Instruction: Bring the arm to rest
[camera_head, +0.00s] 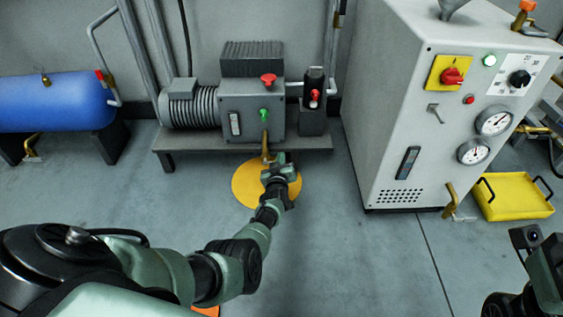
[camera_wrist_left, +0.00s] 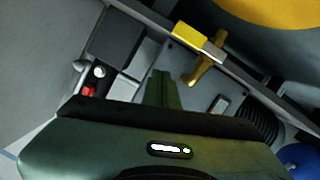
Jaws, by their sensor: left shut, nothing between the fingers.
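My left arm reaches forward from the lower left in the head view. Its gripper (camera_head: 279,160) is in front of the pump unit (camera_head: 235,105), above the yellow floor disc (camera_head: 246,186). In the left wrist view the two green fingers (camera_wrist_left: 163,80) are together, with nothing between them. A brass lever (camera_head: 265,144) is just beyond the gripper in the head view; it also shows in the left wrist view (camera_wrist_left: 205,65), apart from the fingers. Part of my right arm (camera_head: 545,270) shows at the lower right, but its fingertips are out of frame.
A grey control cabinet (camera_head: 395,120) with gauges and a red knob stands to the right. A yellow tray (camera_head: 515,198) lies beside it. A blue tank (camera_head: 55,102) is at the left. The floor between tank and cabinet is mostly clear.

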